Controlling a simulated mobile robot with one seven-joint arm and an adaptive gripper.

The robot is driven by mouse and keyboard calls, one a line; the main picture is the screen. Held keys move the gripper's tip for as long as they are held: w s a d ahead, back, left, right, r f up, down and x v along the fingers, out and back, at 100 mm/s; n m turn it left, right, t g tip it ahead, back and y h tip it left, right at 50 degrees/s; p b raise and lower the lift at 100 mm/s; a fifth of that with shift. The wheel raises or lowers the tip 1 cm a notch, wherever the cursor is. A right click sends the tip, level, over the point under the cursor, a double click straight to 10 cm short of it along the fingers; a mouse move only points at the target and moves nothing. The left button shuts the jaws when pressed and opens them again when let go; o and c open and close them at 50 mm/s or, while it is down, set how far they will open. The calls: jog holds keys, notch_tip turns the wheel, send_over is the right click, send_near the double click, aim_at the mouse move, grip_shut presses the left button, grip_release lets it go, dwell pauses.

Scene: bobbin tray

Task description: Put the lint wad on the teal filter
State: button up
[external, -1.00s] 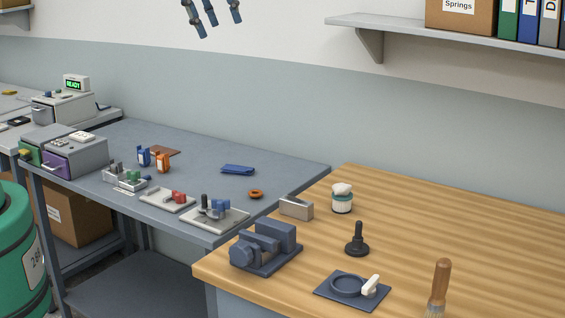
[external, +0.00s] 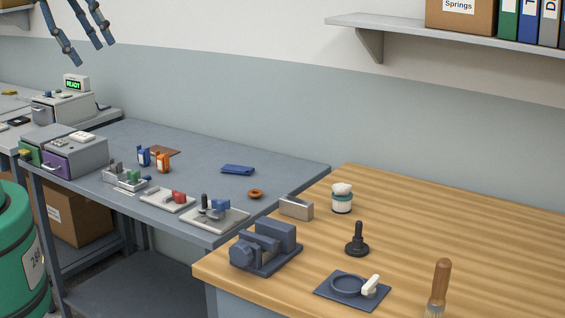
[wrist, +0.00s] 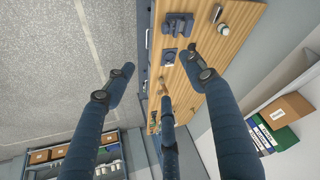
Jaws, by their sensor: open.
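A small white jar-like cylinder with a teal band, which looks like the teal filter (external: 342,206), stands upright on the wooden bench. A pale, lumpy white mass that looks like the lint wad (external: 342,188) sits on its top; the view is too small to be certain. In the wrist view the cylinder (wrist: 222,30) is small, near the top, beyond my fingers. My gripper (external: 92,50) is high at the upper left of the external view, far from the cylinder. Its three fingers are spread and empty, and they show large in the wrist view (wrist: 164,82).
The wooden bench (external: 480,225) also holds a dark vise-like block (external: 265,248), a black knobbed stand (external: 357,240), a dark plate with a ring (external: 350,290) and a brush (external: 440,285). The grey table (external: 285,170) carries several small fixtures. A shelf (external: 470,38) juts out at upper right.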

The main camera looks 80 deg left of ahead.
jog(key=shift+s+d+f, duration=0.1)
jog(key=shift+s+f, duration=0.25)
jog(key=shift+s, duration=0.25)
jog(key=shift+s+d+f, duration=0.1)
jog(key=shift+s+f, duration=0.2)
jog(key=shift+s, duration=0.3)
notch_tip(320, 180, down, 12)
jog(key=b, duration=1.2)
